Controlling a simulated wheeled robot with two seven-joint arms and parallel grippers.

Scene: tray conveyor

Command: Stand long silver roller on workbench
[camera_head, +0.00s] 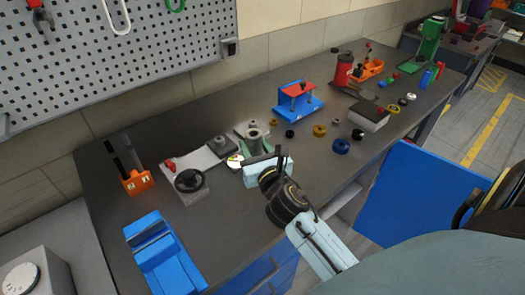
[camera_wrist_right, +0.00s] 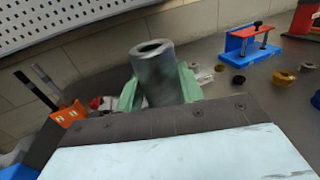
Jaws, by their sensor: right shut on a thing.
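The long silver roller (camera_head: 254,132) is a grey hollow cylinder, roughly upright over the workbench (camera_head: 225,215). In the right wrist view the roller (camera_wrist_right: 155,72) shows its open top end and leans slightly. My right gripper (camera_head: 256,146) is shut on the roller, with a green finger on either side of it. The gripper's body hides the roller's lower end, so I cannot tell whether it touches the bench. My left gripper is not in view.
A grey fixture with a black handwheel (camera_head: 189,180) and an orange holder (camera_head: 137,182) stand left of the roller. A blue vise (camera_head: 163,252) is at the front left. A blue-and-red press (camera_head: 298,97) and several rings lie to the right. Bare bench lies in front.

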